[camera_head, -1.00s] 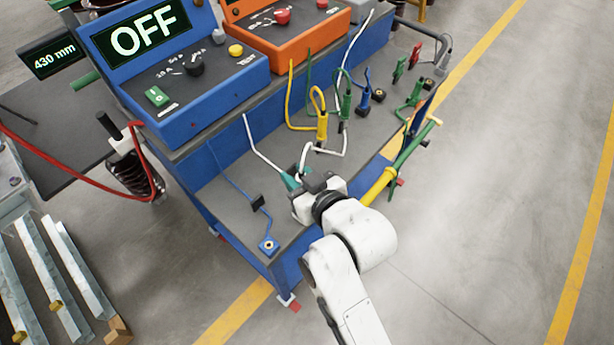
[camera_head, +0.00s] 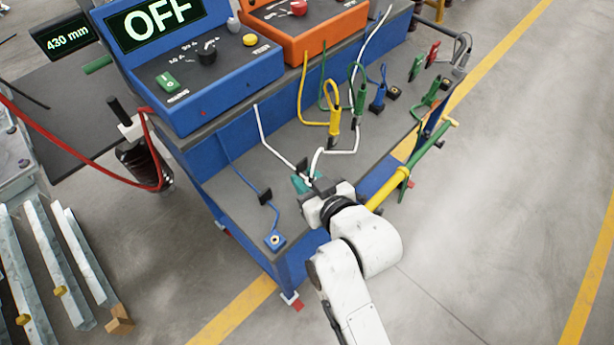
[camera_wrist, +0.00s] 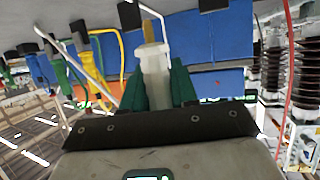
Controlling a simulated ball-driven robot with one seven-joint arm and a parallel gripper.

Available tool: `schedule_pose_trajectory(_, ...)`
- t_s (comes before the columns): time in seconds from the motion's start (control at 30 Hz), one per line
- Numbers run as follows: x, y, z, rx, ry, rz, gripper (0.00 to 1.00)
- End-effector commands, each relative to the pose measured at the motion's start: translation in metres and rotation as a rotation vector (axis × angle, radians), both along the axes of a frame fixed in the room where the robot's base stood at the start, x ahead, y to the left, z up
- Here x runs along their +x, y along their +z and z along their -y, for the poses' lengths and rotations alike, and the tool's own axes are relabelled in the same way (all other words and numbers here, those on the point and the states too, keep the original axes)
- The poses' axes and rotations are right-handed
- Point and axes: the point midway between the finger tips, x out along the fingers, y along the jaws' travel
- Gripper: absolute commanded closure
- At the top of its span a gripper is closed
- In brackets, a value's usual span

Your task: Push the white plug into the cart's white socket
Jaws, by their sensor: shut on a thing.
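My gripper (camera_head: 306,184) has teal fingers and is low over the grey shelf of the blue cart (camera_head: 235,190), near its front edge. In the wrist view my gripper (camera_wrist: 155,88) is shut on the white plug (camera_wrist: 153,65), which stands up between the teal fingers. In the head view the plug is hidden by the gripper. White cables (camera_head: 275,150) run down to the gripper area. I cannot make out the white socket; it may be hidden behind my gripper.
Yellow (camera_head: 334,122), green (camera_head: 361,98) and blue (camera_head: 378,97) plugs stand on the shelf to the right. A black cable clip (camera_head: 265,197) is left of the gripper. Blue and orange control boxes stand behind.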

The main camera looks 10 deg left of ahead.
Motion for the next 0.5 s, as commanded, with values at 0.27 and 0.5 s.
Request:
schedule_pose_trajectory(0.27,0.000,-0.021,0.000,0.000,0.000,0.000,1.00)
schedule_pose_trajectory(0.5,0.000,-0.022,0.000,-0.001,0.000,0.001,1.00)
